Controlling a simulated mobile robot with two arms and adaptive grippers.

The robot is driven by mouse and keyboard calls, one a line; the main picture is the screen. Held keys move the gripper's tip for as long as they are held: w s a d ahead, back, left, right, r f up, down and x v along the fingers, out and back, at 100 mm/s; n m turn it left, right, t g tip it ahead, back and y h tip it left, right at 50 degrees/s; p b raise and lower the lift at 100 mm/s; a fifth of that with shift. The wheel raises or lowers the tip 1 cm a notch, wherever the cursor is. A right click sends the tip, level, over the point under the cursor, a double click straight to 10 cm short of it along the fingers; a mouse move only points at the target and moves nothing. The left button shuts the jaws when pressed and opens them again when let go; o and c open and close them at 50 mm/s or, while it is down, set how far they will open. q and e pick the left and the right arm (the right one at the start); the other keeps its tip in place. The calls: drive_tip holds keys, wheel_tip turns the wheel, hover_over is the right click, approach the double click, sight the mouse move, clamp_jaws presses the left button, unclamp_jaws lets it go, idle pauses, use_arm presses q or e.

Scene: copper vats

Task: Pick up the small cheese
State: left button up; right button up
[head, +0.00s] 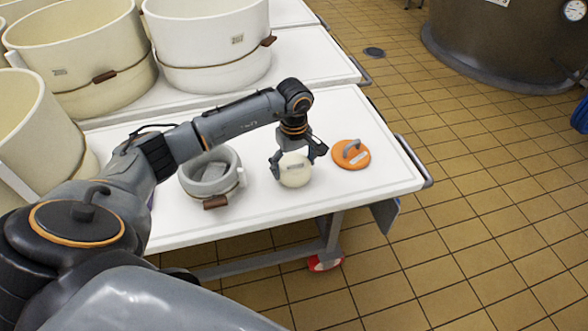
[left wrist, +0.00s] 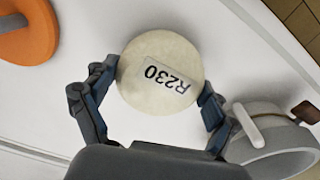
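The small cheese (head: 295,170) is a round, pale cream disc near the front edge of the white table. In the left wrist view the cheese (left wrist: 160,72) shows a label reading R230. My left gripper (head: 297,158) points down over it, with its fingers spread to either side. In the left wrist view the gripper (left wrist: 160,85) has one finger at each side of the cheese's rim. It looks open; firm contact cannot be made out. My right gripper is not in view.
A grey round mould (head: 208,178) stands just left of the cheese, and an orange lid with a handle (head: 351,155) lies to its right. Large cream tubs (head: 80,50) stand behind on white tables (head: 375,190). Tiled floor is free at the right, before a big vat (head: 490,45).

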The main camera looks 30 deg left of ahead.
use_arm(q)
drive_tip(key=c, duration=0.7)
